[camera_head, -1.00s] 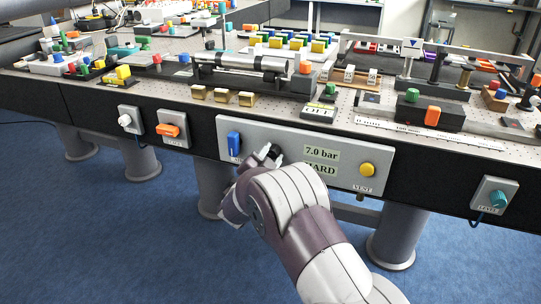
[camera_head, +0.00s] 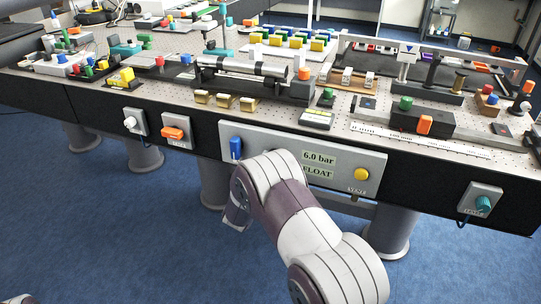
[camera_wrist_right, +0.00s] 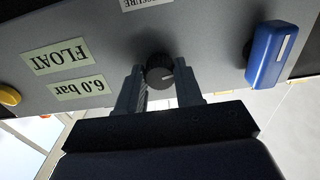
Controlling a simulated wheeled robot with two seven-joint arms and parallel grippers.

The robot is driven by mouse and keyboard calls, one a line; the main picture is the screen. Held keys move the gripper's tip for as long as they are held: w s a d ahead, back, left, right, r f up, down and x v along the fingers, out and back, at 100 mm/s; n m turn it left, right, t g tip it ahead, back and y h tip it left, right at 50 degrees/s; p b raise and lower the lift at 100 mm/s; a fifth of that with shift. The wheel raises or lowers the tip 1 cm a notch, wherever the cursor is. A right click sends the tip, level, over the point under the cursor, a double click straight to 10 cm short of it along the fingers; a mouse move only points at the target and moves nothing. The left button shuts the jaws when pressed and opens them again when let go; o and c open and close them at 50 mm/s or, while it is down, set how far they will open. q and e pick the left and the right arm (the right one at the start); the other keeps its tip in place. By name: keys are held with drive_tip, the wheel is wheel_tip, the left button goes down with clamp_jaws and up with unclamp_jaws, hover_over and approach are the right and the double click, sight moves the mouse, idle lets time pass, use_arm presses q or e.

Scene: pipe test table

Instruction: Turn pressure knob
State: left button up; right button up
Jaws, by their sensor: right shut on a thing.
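The black pressure knob (camera_wrist_right: 160,69) with a white pointer line is on the grey panel (camera_head: 228,130) at the front of the table. In the right wrist view my right gripper (camera_wrist_right: 161,80) is shut on the knob, one finger on each side. In the head view my right arm hides the knob and gripper. The panel's labels read "6.0 bar" (camera_head: 320,158) and "FLOAT" (camera_head: 318,172); they show upside down in the wrist view. My left gripper is not in view.
A blue switch (camera_head: 236,148) is left of the knob on the panel, and a yellow VENT button (camera_head: 361,174) is at its right. An orange handle (camera_head: 172,133), a white knob (camera_head: 130,122) and a teal knob (camera_head: 483,203) sit on separate plates. Parts crowd the tabletop.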

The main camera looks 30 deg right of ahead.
drive_tip(key=shift+f+n, duration=0.1)
drive_tip(key=shift+n, duration=0.4)
drive_tip(key=o, duration=1)
drive_tip(key=shift+o, duration=0.2)
drive_tip(key=shift+a, duration=0.1)
drive_tip(key=p+v, duration=0.1)
drive_tip(key=v, duration=1.1)
drive_tip(key=shift+s+a, duration=0.15)
drive_tip(key=shift+s, duration=0.15)
